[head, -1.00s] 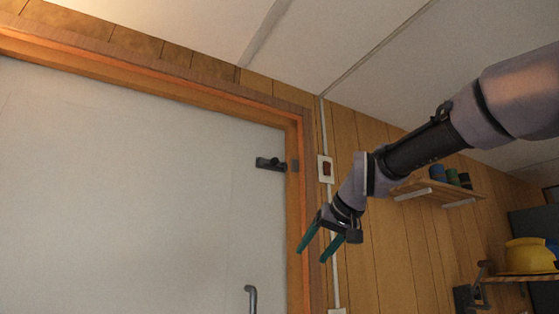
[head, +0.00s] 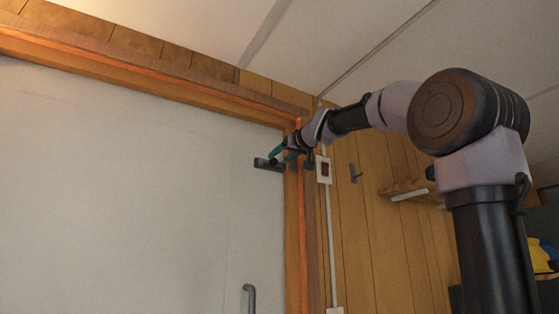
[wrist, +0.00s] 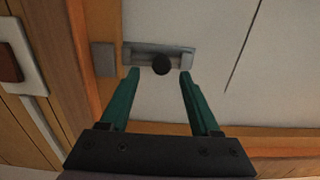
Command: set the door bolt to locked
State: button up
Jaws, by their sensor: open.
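The door bolt (head: 267,164) is a small dark plate with a round knob, near the top right of the pale door (head: 130,200). In the wrist view the bolt plate (wrist: 178,54) shows with its dark knob (wrist: 161,65) near the middle. The keeper (wrist: 104,59) is a separate grey block on the wooden frame, with a gap between it and the bolt plate. My gripper (head: 274,156) is at the bolt. In the wrist view its green fingers (wrist: 159,75) are open, one on each side of the knob, with nothing clearly held. Whether they touch the door cannot be told.
The orange-brown door frame (head: 294,230) runs beside the bolt. A switch with a red rocker (head: 323,170) is on the wall just right of it. A door handle (head: 250,300) is lower down. A shelf (head: 405,188) and yellow helmet (head: 540,256) are at the right.

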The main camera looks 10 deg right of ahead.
aim_at(276, 160)
jog(key=shift+x, duration=1.65)
jog(key=shift+c, duration=0.3)
grip_shut()
